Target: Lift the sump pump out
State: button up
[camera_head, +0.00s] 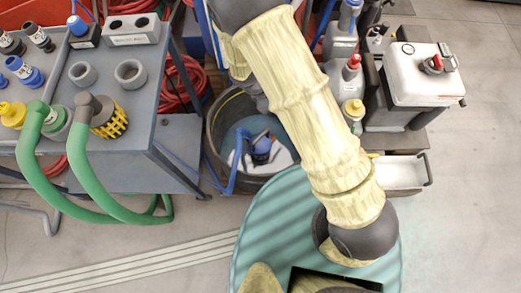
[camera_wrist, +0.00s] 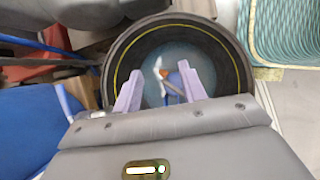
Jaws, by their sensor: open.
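A grey bench (camera_head: 185,108) with fittings and green hoses (camera_head: 95,165) stands left of the tub. A blue pipe (camera_head: 231,178) hangs over the tub's front rim. Bottles (camera_head: 341,85) and a white canister (camera_head: 415,75) stand to the right. Floor at the lower right is clear.

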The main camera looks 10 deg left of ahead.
aim_at(259, 136)
jog(key=s+a+f+n+t+b, duration=0.1)
jog(key=a+f+n+b, duration=0.2)
jog(key=f, duration=0.5)
jog(key=s+a+f+n+t+b, duration=0.1)
jog(key=a+f+n+t+b, duration=0.1)
jog(key=f, duration=0.6)
jog(key=s+a+f+n+t+b, duration=0.1)
jog(key=a+f+n+b, duration=0.3)
jog(key=f, duration=0.4)
jog(key=shift+a+n+t+h+b, duration=0.1)
jog(key=shift+n+t+h+b, duration=0.4)
jog(key=shift+b, duration=0.55)
jog(key=shift+a+r+n, duration=0.1)
jog(key=shift+n, duration=0.2)
jog(key=shift+b+x, duration=0.45)
jog(key=shift+x, duration=0.75)
jog(key=b+x, duration=0.1)
jog(key=x, duration=0.1)
jog(key=b+x, duration=0.2)
jog(key=x, duration=0.1)
jog(key=shift+s+a+f, duration=0.15)
jog(key=shift+f, duration=0.25)
jog(key=shift+r, duration=0.1)
